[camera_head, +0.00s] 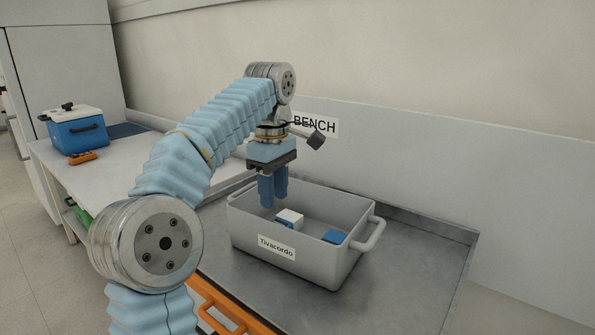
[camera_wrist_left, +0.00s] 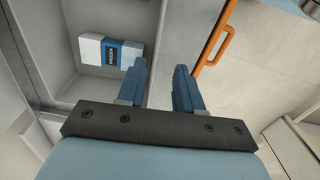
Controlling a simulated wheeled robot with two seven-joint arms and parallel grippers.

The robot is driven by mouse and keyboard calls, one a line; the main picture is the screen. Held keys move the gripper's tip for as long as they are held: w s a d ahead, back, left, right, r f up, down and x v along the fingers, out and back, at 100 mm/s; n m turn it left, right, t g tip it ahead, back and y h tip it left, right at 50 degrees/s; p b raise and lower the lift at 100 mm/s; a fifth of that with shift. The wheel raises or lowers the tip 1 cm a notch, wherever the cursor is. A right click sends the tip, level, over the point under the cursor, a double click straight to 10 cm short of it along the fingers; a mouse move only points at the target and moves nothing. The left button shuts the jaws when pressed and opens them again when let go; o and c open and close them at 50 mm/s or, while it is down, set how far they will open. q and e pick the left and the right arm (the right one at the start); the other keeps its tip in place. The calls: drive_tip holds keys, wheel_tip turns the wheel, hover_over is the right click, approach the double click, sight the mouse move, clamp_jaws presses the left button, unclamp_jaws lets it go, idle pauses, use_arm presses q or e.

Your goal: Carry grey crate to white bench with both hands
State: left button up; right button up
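The grey crate (camera_head: 295,265), labelled "Tivacordo", stands upright on a grey metal top at the lower right. A white box with blue (camera_head: 290,219) and a blue item (camera_head: 335,237) lie inside it. Its right-end handle (camera_head: 370,236) shows; the left-end one is hidden. My left gripper (camera_head: 273,188) points down at the crate's left end, open and empty. In the left wrist view its fingers (camera_wrist_left: 162,88) are apart, near the crate's wall; I cannot tell whether they touch it. The white bench (camera_head: 125,178) stretches along the wall at left. My right gripper is out of view.
A blue cooler box with a white lid (camera_head: 77,130) stands on the bench's far left, with an orange item (camera_head: 82,158) before it. The metal top (camera_head: 400,285) has a raised back rim and an orange handle (camera_head: 225,308) at its left. The bench's middle is clear.

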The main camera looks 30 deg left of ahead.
use_arm(q)
drive_tip(key=shift+w+r, duration=0.3)
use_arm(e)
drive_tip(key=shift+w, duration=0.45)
use_arm(q)
drive_tip(key=b, duration=0.3)
hover_over(277, 265)
wheel_tip(277, 265, down, 14)
drive_tip(key=shift+w+r, duration=0.1)
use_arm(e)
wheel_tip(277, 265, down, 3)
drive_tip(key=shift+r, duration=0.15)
use_arm(q)
clamp_jaws()
idle(0.9)
